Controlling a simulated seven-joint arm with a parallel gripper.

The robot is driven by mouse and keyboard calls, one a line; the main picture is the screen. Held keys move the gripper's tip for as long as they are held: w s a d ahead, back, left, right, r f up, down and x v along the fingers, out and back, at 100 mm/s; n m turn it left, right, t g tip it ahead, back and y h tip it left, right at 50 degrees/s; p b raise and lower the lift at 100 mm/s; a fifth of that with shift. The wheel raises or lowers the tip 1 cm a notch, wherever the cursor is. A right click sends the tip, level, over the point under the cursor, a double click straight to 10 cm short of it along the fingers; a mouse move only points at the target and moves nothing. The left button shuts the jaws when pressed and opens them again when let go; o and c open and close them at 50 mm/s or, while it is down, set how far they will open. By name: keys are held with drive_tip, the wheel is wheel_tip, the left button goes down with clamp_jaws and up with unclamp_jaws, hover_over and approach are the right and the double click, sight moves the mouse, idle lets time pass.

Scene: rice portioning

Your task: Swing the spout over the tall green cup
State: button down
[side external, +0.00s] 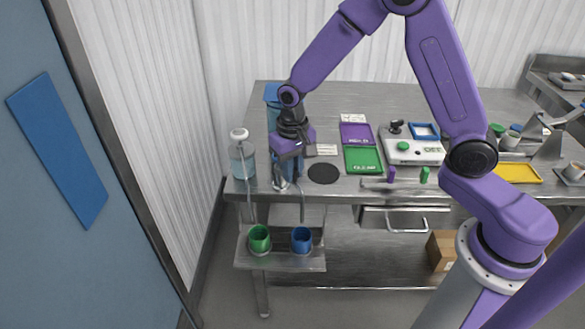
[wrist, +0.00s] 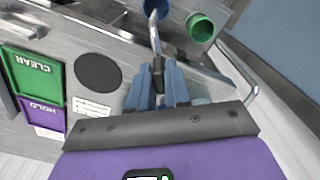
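The green cup (side external: 260,236) stands on the lower shelf, left of the blue cup (side external: 302,240). In the wrist view the green cup (wrist: 200,27) is right of the blue cup (wrist: 157,8). The metal spout (side external: 303,205) curves down from the table edge above the blue cup; in the wrist view the spout (wrist: 153,32) also points at the blue cup. My gripper (side external: 287,174) is low over the table's front left edge. In the wrist view my fingertips (wrist: 157,70) are close together at the spout's near end. Whether they grip it is not clear.
A clear bottle (side external: 242,160) with a second bent tube stands left of my gripper. A black disc (side external: 323,173), green tray (side external: 363,160) and purple tray (side external: 356,134) lie to the right. A white device (side external: 415,151) is farther right. A blue unit (side external: 272,94) stands behind.

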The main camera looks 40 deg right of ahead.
drive_tip(key=shift+a, duration=0.1)
drive_tip(key=w+a+m, duration=0.4)
drive_tip(key=m, duration=1)
drive_tip(key=shift+w+a, duration=0.2)
drive_tip(key=shift+w, duration=0.2)
idle(0.5)
drive_tip(key=c, duration=1.2)
unclamp_jaws()
drive_tip(key=shift+o, duration=0.2)
drive_tip(key=shift+r, duration=0.1)
wheel_tip(320, 180, up, 17)
drive_tip(key=shift+r, duration=0.15)
